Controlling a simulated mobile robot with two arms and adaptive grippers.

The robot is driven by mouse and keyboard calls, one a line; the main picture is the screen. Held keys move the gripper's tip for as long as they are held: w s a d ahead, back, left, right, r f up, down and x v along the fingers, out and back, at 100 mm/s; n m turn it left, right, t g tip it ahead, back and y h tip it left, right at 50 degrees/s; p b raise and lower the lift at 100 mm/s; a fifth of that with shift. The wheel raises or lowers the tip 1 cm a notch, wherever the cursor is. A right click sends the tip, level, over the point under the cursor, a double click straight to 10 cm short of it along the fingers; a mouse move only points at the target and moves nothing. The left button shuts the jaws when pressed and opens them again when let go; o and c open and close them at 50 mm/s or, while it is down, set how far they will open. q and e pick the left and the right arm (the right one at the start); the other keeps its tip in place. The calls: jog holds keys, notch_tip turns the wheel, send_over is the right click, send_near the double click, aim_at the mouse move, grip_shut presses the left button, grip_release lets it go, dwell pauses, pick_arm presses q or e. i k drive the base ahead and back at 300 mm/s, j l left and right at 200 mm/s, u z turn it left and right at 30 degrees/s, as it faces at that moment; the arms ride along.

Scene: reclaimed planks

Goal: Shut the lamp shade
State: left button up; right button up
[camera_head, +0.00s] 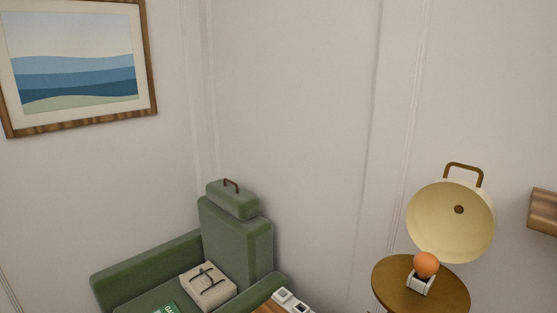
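The lamp shade (437,222) is a cream, round, dish-like shade at the right. It is tilted up, so its open inner face shows, with a small brown knob at its centre. A brown handle (463,168) stands up from its top edge. Below it, an orange bulb-like ball (426,264) sits in a small pale holder (420,284) on a round brown side table (393,283). Neither of my grippers is in view.
A green armchair (235,246) with a beige folded bundle (208,287) on it stands left of the side table. Small white items (291,299) lie at the bottom edge. A wooden block (543,211) juts in at the far right. A framed picture (77,66) hangs at upper left.

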aim_at(433, 224)
jog(key=k+z, duration=0.1)
jog(key=z, duration=1.05)
